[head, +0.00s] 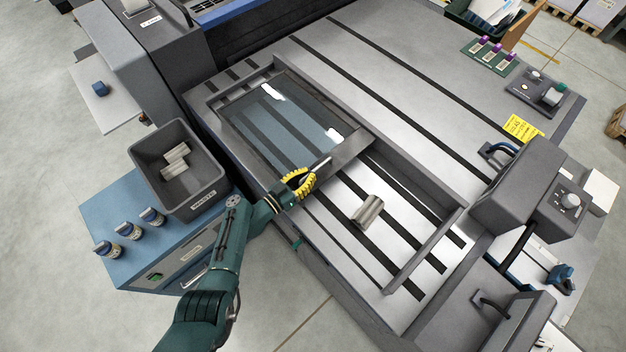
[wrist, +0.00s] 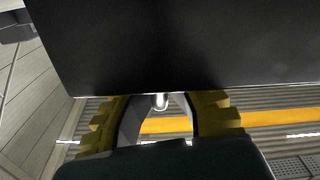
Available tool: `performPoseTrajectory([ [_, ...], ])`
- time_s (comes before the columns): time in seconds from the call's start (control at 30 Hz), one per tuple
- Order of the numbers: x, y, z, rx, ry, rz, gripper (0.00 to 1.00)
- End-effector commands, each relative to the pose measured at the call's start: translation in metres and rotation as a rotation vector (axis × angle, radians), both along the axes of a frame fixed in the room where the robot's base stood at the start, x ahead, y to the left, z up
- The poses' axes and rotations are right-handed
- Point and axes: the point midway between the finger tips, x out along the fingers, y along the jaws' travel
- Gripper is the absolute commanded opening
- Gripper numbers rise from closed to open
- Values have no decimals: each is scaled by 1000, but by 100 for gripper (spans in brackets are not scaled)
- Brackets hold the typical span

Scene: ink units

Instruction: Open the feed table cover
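The feed table cover (head: 280,131) is a dark-framed pane with a see-through middle in the head view. It lies over the upper left part of the framed bay in the feed table (head: 410,95); the lower right part is uncovered. A pale handle bar (head: 320,169) runs along the cover's near right edge. My gripper (head: 300,184), with yellow ribbed fingers, is at the lower left end of this bar. In the wrist view a dark panel hides the fingertips, and a small metal piece (wrist: 160,101) shows between the fingers. I cannot tell if they grip the bar.
A metallic roller-like part (head: 367,210) lies in the uncovered bay. A grey bin (head: 180,168) with similar parts stands on the blue cabinet (head: 110,208), beside several small jars. A dark housing (head: 520,187) stands at the bay's right.

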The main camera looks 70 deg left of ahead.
Motion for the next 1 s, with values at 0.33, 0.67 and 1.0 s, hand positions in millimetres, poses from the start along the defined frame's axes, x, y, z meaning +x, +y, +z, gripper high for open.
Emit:
performPoseTrajectory([
  [0.33, 0, 5, 4, 5, -4, -2, 0],
  [0.67, 0, 4, 2, 3, -2, -2, 39],
  [1.0, -11, -1, 0, 0, -1, 0, 39],
])
